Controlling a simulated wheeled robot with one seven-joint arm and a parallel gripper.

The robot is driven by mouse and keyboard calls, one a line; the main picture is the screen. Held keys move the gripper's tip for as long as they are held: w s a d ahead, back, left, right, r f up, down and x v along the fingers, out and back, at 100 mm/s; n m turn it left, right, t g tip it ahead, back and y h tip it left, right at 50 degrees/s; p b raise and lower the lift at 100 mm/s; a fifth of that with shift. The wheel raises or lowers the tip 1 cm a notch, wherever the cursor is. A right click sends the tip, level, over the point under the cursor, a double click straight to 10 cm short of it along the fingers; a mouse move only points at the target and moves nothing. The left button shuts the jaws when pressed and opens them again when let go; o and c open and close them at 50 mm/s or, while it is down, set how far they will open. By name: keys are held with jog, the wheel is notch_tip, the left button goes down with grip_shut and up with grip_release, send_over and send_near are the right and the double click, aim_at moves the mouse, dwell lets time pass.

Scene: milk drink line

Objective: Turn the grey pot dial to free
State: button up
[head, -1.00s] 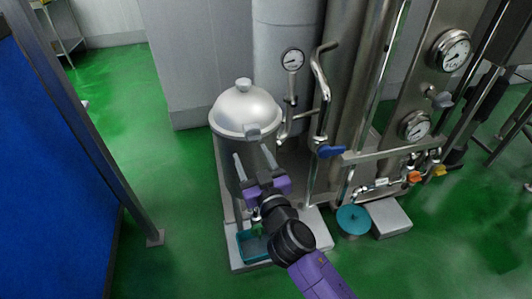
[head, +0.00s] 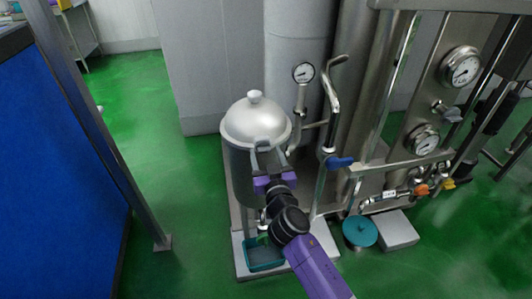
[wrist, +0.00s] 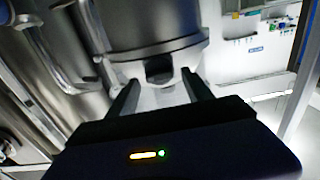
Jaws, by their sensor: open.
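The grey pot (head: 238,170) stands on a low plinth, with a domed silver lid (head: 255,122) and a round knob on top. My gripper (head: 270,152) is open at the pot's front, just below the lid's rim. In the wrist view, my gripper (wrist: 160,80) has its two dark fingers spread on either side of a small dark-fronted grey fitting (wrist: 158,70) under the pot's rim. This looks like the dial, but its setting cannot be read. Whether the fingers touch it cannot be told. In the head view my gripper hides it.
A pipe with a blue-handled valve (head: 340,162) and a gauge (head: 303,72) stands right of the pot. A teal tray (head: 264,256) sits below on the plinth. A teal round lid (head: 360,231) is at the right. Green floor is clear at left.

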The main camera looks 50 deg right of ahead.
jog(key=shift+w+d, duration=0.1)
grip_shut()
